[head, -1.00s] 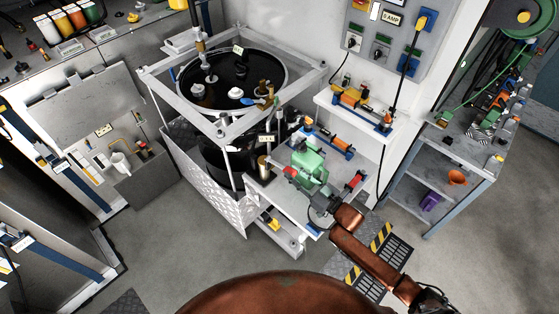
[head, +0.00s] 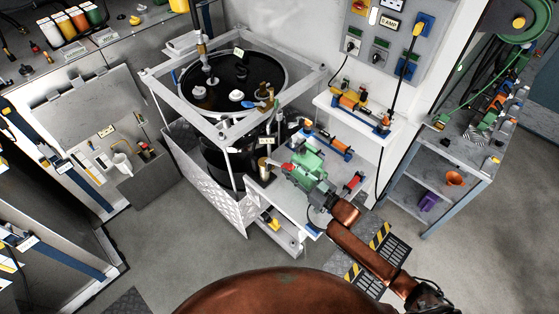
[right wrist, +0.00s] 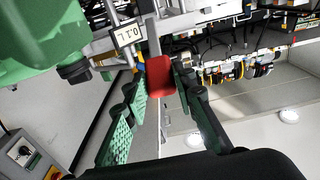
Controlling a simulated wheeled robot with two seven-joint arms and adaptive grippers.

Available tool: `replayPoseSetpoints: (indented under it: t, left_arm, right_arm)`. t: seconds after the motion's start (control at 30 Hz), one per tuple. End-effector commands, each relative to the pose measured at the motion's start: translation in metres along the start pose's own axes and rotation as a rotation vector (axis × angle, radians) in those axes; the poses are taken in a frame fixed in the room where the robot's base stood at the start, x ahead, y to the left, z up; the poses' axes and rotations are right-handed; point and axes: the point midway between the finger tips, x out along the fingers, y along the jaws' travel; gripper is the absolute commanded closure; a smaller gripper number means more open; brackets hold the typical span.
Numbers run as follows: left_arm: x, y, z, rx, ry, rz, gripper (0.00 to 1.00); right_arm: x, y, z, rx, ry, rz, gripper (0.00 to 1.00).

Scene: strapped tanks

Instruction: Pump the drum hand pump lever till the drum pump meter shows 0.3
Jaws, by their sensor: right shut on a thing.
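My right gripper (right wrist: 155,88), with green-padded fingers, is shut on a red lever grip (right wrist: 160,77). A large green body (right wrist: 35,30) is close beside it at the upper left of the right wrist view. A small white meter plate (right wrist: 128,33) near the grip appears upside down and seems to read 0.1 L. In the head view my right gripper (head: 306,184) is at the green equipment (head: 308,160) on the white shelf, its fingers hard to separate from it. A small white plate (head: 266,140) stands left of it, unreadable. My left gripper is not in view.
A black drum (head: 215,155) stands in a white frame (head: 232,132) left of the shelf. An upper shelf (head: 335,103) with orange and blue fittings is behind right. A wall panel (head: 380,40) with cables is above. Grey floor (head: 195,235) is open in front.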

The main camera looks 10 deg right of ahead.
Motion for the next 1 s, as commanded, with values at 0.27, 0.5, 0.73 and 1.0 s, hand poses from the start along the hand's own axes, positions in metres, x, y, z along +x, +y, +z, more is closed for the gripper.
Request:
replayPoseSetpoints:
  t: [0.27, 0.5, 0.73, 1.0]
  left_arm:
    - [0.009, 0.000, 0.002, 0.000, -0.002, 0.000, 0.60]
    - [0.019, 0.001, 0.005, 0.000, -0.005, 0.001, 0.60]
    - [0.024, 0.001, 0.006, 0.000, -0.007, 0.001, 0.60]
    - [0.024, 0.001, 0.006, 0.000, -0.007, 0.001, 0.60]
  right_arm:
    - [-0.006, -0.001, 0.014, 0.002, 0.003, -0.002, 1.00]
    - [-0.015, -0.001, 0.037, 0.002, -0.004, -0.001, 1.00]
    - [-0.019, -0.002, 0.048, 0.002, -0.005, -0.001, 1.00]
    - [-0.019, -0.002, 0.049, 0.002, -0.006, -0.001, 1.00]
